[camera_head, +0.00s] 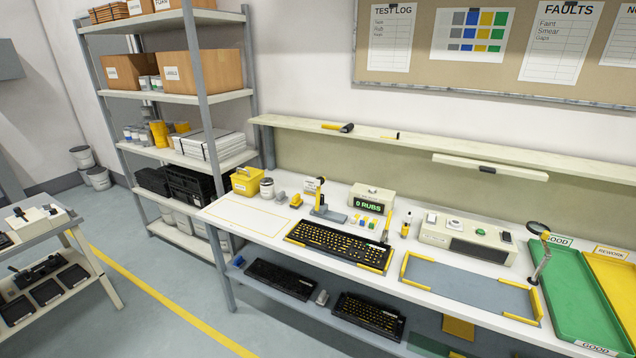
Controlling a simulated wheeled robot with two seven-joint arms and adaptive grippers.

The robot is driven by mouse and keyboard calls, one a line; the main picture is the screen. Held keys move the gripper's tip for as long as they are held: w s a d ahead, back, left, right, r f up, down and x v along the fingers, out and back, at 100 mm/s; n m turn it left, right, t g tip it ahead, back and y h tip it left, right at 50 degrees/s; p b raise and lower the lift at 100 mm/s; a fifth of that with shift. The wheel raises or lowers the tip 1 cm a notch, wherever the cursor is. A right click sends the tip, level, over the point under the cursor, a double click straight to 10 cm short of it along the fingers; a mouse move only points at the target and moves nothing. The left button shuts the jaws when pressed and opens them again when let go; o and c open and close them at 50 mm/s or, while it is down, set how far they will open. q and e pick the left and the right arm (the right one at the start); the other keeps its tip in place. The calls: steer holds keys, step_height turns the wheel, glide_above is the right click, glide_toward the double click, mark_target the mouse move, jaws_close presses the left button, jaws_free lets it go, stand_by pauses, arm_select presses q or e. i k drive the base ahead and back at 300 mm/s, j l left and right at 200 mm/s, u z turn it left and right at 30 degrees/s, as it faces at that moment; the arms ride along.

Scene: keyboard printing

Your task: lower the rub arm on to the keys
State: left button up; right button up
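A black keyboard (338,246) with yellow markings lies on the white workbench, with a yellow strip at its right end. Just behind its left part stands a dark upright arm (319,196) on a small grey-blue base, which looks like the rub arm. It stands up, apart from the keys. Its exact hinge and pad are too small to make out. Behind the keyboard a counter box (371,200) reads "0 RUBS". Neither of my grippers is in view.
A yellow bin (246,181) stands left on the bench (222,214). Small coloured blocks and a bottle (406,224) stand behind the keyboard. A grey-blue tray (468,288) with yellow corners, a lamp-like stand (541,252) and a green tray (572,300) are on the right. More keyboards lie on the lower shelf.

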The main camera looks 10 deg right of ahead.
mark_target(318, 182)
steer(key=i+l+u, duration=0.3)
steer(key=l+u, duration=0.25)
steer(key=i+l+u, duration=0.15)
steer(key=l+u, duration=0.15)
steer(key=l, duration=0.2)
steer(key=i+l+u, duration=0.1)
steer(key=l+u, duration=0.15)
steer(key=l, duration=0.2)
